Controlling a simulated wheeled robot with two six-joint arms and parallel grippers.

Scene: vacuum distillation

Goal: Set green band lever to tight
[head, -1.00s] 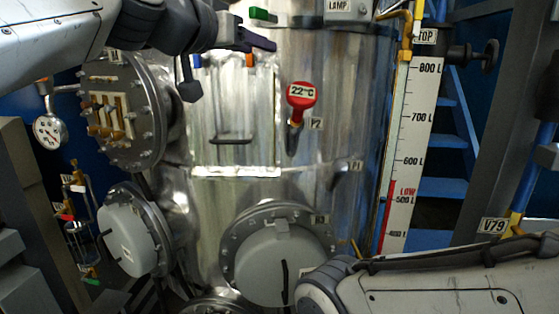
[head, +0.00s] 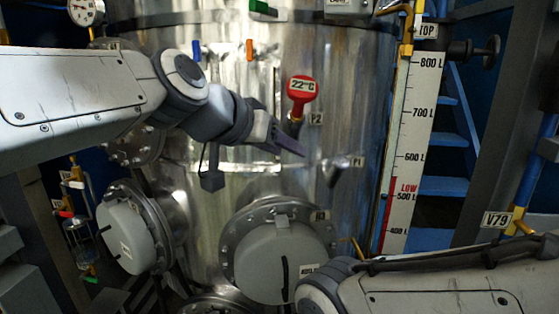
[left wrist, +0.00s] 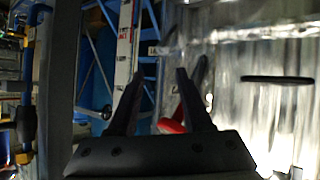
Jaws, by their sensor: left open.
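A green-marked lever (head: 262,8) shows at the top edge of the head view, on the upper part of the metal vessel (head: 345,110); its top is partly cut off. Whether it is the green band lever I cannot tell for sure. My left gripper (head: 298,146) is in front of the vessel, below and right of that lever. In the left wrist view my left gripper (left wrist: 158,76) is open, with nothing between its fingers. My right gripper is out of view.
Blue (head: 196,50) and orange (head: 249,49) levers sit higher. A level scale (head: 412,140) stands at right. A round hatch (head: 268,265) is below.

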